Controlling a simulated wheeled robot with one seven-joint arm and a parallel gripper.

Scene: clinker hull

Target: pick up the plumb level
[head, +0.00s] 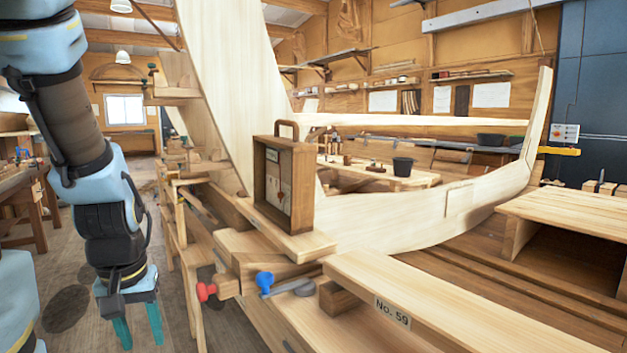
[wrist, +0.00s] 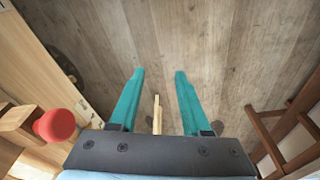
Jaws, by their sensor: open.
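A brown wooden frame box with a looped top handle and a pale, marked face stands upright on a plank in the middle of the head view; it looks like the plumb level (head: 303,190). A yellow bar (head: 560,151) at the far right is too small to identify. My gripper (head: 139,335) hangs at the lower left of the head view, left of the box and lower than it, pointing down. In the wrist view my gripper (wrist: 160,72) has its teal fingers apart, with floor below. The plumb level does not show in the wrist view.
A red clamp knob (head: 206,291) and a blue clamp handle (head: 265,281) stick out below the box. A plank marked No. 59 (head: 430,305) lies in front. The pale hull planking (head: 240,90) rises behind. Floor (wrist: 200,30) lies open under my gripper.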

